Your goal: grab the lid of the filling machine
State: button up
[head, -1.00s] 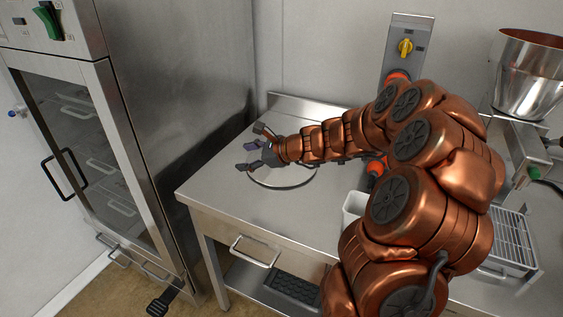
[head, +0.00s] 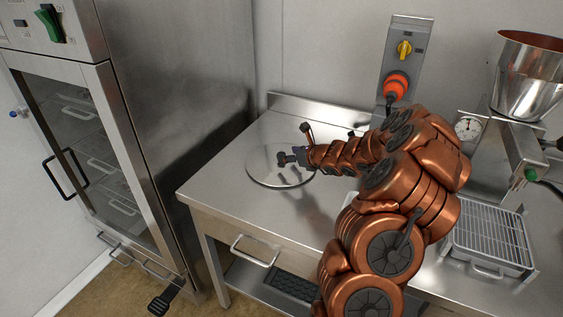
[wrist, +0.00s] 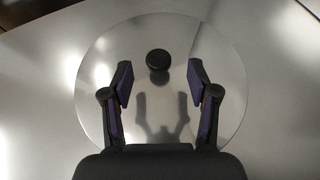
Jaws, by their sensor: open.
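The lid is a round, shiny metal disc (head: 262,168) lying flat on the steel table, with a black knob at its middle. In the wrist view the lid (wrist: 222,72) fills the centre, and its knob (wrist: 158,60) appears between the lines of the two fingers, slightly beyond their tips. My gripper (wrist: 160,78) is open and empty, with purple pads facing each other. In the head view my gripper (head: 298,157) is over the lid, close to the knob. I cannot tell its exact height. The filling machine's metal hopper (head: 528,80) stands at the right.
The steel table (head: 225,185) is clear around the lid. A tall steel cabinet (head: 180,110) stands left. A wire rack (head: 490,238) lies at the right.

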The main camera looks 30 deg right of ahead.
jog(key=shift+p+x, duration=0.35)
jog(key=shift+x, duration=1.35)
jog(key=shift+a, duration=0.1)
jog(key=shift+c, duration=0.3)
grip_shut()
